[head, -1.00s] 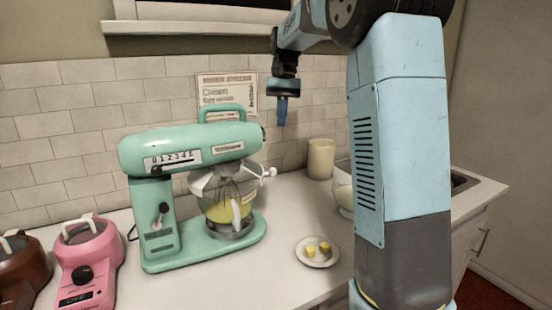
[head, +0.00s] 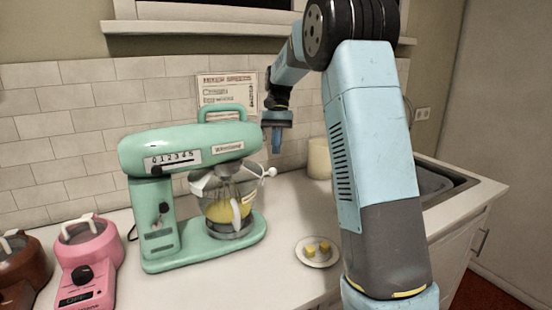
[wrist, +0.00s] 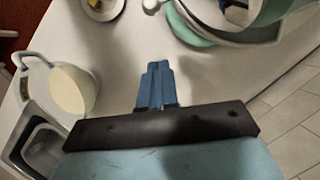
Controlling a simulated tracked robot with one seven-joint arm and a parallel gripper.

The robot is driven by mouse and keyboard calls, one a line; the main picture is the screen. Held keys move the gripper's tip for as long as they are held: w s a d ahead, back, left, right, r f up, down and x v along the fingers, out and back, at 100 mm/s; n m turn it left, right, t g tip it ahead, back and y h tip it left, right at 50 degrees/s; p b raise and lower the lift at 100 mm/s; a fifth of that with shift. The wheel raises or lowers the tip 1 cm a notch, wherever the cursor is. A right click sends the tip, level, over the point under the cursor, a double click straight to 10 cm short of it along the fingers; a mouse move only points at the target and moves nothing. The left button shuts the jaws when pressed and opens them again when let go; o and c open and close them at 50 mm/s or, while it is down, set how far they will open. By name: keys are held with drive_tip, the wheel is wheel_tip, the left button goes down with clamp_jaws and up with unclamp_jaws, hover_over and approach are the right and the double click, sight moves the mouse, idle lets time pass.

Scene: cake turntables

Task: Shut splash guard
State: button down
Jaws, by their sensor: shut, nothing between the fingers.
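The mint-green stand mixer (head: 185,150) stands on the counter with a glass bowl (head: 228,210) of yellow mix under its head. The splash guard (head: 205,182) is a pale, clear piece around the bowl's top. A white knob (head: 270,171) sticks out to its right; it also seems to show at the top of the wrist view (wrist: 151,5). Whether the guard is open or shut is hard to tell. My gripper (head: 276,146) points down above and just right of the knob, apart from it. Its blue fingers (wrist: 156,72) are together and empty in the wrist view.
A small plate with yellow cubes (head: 303,260) lies right of the mixer. A pink machine (head: 88,258) stands left.

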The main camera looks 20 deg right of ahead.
drive_tip(key=shift+s+a+f, duration=0.35)
drive_tip(key=shift+s+f, duration=0.05)
drive_tip(key=shift+s, duration=0.35)
drive_tip(key=shift+s+a+f, duration=0.3)
drive_tip(key=shift+s+f, duration=0.05)
drive_tip(key=shift+s, duration=0.4)
drive_tip(key=shift+s+a+f, duration=0.35)
drive_tip(key=shift+s+f, duration=0.05)
drive_tip(key=shift+s, duration=0.35)
